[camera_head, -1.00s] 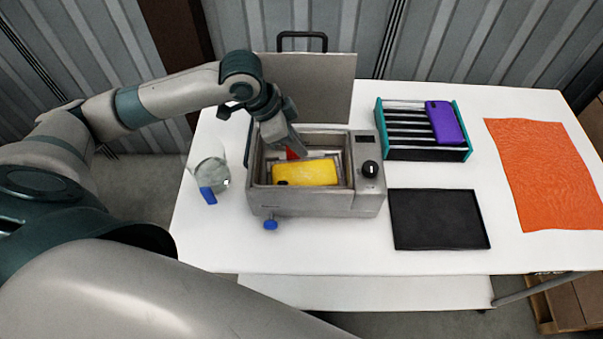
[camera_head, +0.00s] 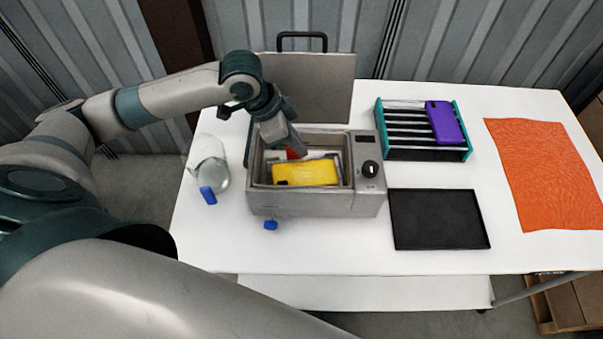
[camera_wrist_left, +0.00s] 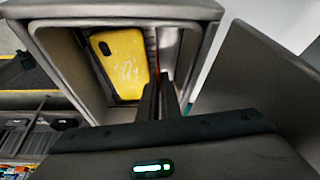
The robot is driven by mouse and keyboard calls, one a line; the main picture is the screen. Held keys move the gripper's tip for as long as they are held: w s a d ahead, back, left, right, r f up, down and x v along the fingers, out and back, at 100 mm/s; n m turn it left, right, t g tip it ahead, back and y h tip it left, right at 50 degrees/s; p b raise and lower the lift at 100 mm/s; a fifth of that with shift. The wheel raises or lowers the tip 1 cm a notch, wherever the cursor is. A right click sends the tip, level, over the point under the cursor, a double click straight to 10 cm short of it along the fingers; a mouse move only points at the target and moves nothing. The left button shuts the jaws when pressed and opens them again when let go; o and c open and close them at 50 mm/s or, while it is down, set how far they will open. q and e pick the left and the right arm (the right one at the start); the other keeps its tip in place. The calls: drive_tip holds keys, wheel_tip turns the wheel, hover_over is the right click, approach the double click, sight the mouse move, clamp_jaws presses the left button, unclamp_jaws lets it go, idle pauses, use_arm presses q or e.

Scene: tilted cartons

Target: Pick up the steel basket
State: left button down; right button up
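The steel basket (camera_head: 337,163) sits inside the open grey tank (camera_head: 318,206), with much of its frame hidden. A yellow phone case (camera_head: 306,172) lies in it, and the case also shows in the wrist view (camera_wrist_left: 122,62). A red part (camera_head: 292,154) of the basket shows beside my fingers. My left gripper (camera_head: 302,153) reaches down into the tank. In the wrist view its fingers (camera_wrist_left: 160,90) are close together with a thin red strip between them, so they look shut on the basket's red part; the contact itself is hidden. My right gripper is out of view.
The tank's raised lid (camera_head: 310,85) stands behind. A clear bottle with a blue cap (camera_head: 208,196) is left of the tank. A rack (camera_head: 400,153) holding a purple case (camera_head: 445,122), a black tray (camera_head: 440,220) and an orange cloth (camera_head: 550,175) lie to the right.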

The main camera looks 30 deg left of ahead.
use_arm(q)
drive_tip(key=shift+r, duration=0.15)
drive_tip(key=shift+w+r, duration=0.15)
drive_tip(key=shift+r, duration=0.45)
wheel_tip(320, 180, up, 8)
drive_tip(key=shift+d+b, duration=0.1)
drive_tip(key=shift+b, duration=0.8)
drive_tip(key=shift+r, duration=0.3)
